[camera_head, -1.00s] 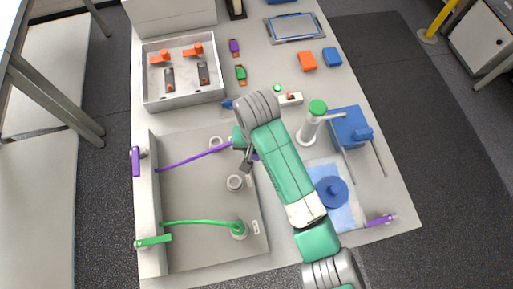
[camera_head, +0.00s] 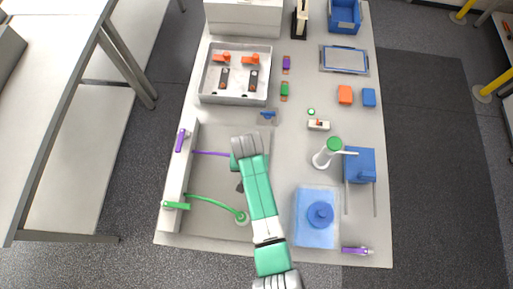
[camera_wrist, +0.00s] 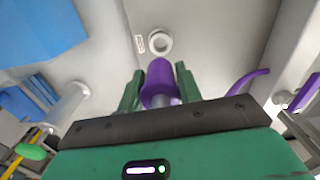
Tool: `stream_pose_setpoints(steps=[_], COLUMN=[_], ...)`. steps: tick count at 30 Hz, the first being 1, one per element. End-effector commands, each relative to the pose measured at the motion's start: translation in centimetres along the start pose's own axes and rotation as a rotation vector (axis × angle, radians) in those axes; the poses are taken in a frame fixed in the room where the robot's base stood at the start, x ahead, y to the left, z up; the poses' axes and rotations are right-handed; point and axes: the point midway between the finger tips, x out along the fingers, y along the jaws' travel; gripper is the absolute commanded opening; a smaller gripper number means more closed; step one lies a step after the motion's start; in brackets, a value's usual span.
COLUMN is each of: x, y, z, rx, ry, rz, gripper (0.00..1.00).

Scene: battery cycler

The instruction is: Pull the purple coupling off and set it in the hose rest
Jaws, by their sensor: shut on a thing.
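My gripper (camera_wrist: 159,84) is shut on the purple coupling (camera_wrist: 158,72) in the wrist view, with a green finger on each side of it. In the head view my arm hides the coupling and most of the gripper. The purple hose (camera_head: 210,154) runs from the left wall of the grey tray (camera_head: 215,140) towards my gripper; a curved purple length (camera_wrist: 247,82) also shows in the wrist view. An empty white ring fitting (camera_wrist: 160,42) beside a small label stands apart from the coupling. I cannot tell whether this ring is the hose rest.
A green hose (camera_head: 210,201) curves across the tray's front to a round fitting. Purple (camera_head: 181,140) and green (camera_head: 177,205) handles sit on the tray's left wall. Right of my arm stand a white post with a green top (camera_head: 334,145) and a blue block (camera_head: 359,165).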

Motion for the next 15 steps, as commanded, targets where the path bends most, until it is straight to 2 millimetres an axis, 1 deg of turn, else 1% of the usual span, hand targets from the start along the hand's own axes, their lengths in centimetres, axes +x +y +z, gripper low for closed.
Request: stream_pose_setpoints(steps=[8,15], x=[0.9,3.2], y=[0.0,0.1], z=[0.0,-0.1], rx=[0.001,0.002], ry=[0.001,0.001], rz=[0.0,0.0], gripper=[0.03,0.03])
